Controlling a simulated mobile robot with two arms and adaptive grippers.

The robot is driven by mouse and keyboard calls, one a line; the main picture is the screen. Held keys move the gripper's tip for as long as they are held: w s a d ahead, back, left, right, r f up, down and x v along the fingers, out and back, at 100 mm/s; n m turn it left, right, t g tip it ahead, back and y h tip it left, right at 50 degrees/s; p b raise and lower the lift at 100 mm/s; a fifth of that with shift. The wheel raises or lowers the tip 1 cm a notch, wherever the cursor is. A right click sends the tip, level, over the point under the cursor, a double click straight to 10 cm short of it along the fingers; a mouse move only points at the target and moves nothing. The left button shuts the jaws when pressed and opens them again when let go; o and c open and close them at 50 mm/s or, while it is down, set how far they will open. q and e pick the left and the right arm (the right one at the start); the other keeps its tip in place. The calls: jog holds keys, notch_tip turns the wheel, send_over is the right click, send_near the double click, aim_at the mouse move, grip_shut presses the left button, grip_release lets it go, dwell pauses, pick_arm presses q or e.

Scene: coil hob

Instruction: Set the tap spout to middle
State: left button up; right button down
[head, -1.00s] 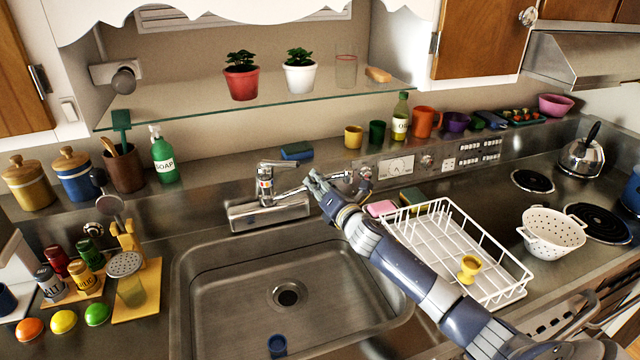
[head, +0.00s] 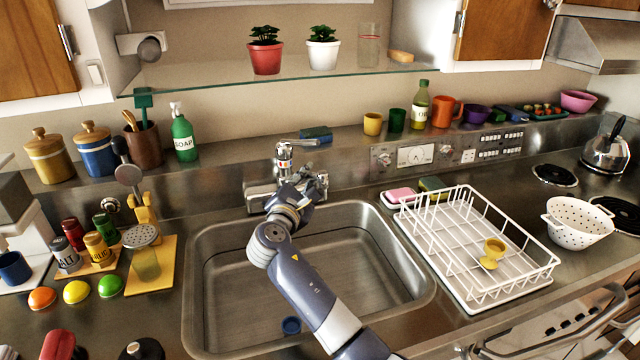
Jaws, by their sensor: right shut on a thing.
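The chrome tap (head: 284,153) stands on its base plate behind the sink, with its lever pointing right at the top. Its spout is mostly hidden behind my right gripper, so its exact angle is hard to tell; it appears to point forward over the sink. My right gripper (head: 308,182) is shut on the spout, just in front of the tap body and above the back rim of the sink (head: 207,290). My right forearm crosses the sink from below. My left gripper is not in view.
A white dish rack (head: 470,292) with a yellow egg cup (head: 492,253) stands right of the sink. A glass shelf (head: 210,81) hangs above.

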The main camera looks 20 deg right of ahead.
jog(key=shift+a+m+g+h+b, duration=0.8)
jog(key=shift+a+g+h, duration=0.1)
jog(key=shift+a, duration=0.35)
jog(key=c, duration=1.5)
grip_release()
jog(key=shift+w, duration=0.1)
jog(key=shift+c, duration=0.2)
jog(key=v, duration=0.7)
jog(key=shift+a, duration=0.2)
jog(key=shift+s+f, duration=0.15)
jog(key=shift+s, duration=0.1)
